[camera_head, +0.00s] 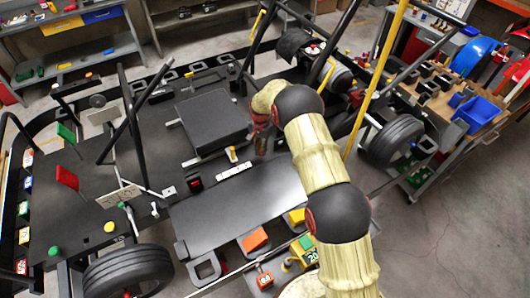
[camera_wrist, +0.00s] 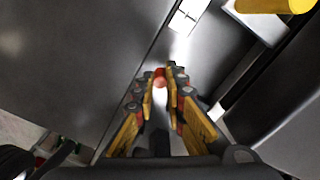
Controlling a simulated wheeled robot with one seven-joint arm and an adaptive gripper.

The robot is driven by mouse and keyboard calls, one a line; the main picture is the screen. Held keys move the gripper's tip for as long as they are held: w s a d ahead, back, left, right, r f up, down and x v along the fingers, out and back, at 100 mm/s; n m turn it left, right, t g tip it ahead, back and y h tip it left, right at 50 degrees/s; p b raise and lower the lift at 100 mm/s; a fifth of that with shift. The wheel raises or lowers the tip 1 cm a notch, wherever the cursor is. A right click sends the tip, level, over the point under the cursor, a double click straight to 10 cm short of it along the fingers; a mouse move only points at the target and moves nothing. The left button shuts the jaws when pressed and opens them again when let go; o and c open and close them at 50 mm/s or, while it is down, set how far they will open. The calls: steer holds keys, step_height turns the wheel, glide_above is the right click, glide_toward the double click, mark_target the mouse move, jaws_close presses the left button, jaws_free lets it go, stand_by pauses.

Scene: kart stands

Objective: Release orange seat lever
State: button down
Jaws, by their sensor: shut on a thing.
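The orange seat lever (camera_wrist: 160,82) shows in the wrist view as a small orange-red round knob between my fingertips. My gripper (camera_wrist: 161,80) is shut on it, with a yellow-lined finger on each side. The rest of the lever is hidden by the fingers. In the head view my gripper (camera_head: 262,148) points down beside the right edge of the black seat pad (camera_head: 212,118). My own arm and wrist cover most of the fingers there, and the lever cannot be made out.
A white strip (camera_head: 235,170) and a yellow-topped lever (camera_head: 232,154) lie close left of my gripper. A yellow upright pole (camera_head: 375,80) stands to the right. A kart wheel (camera_head: 395,138) and a cart with a blue bin (camera_head: 478,113) are farther right. Bare floor lies at lower right.

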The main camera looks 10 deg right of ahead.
steer(key=shift+w+a+m+b, duration=0.1)
steer(key=shift+a+m+b, duration=0.3)
steer(key=shift+m, duration=0.2)
steer(key=shift+a, duration=0.1)
steer(key=c, duration=1.8)
jaws_free()
step_height(320, 180, up, 12)
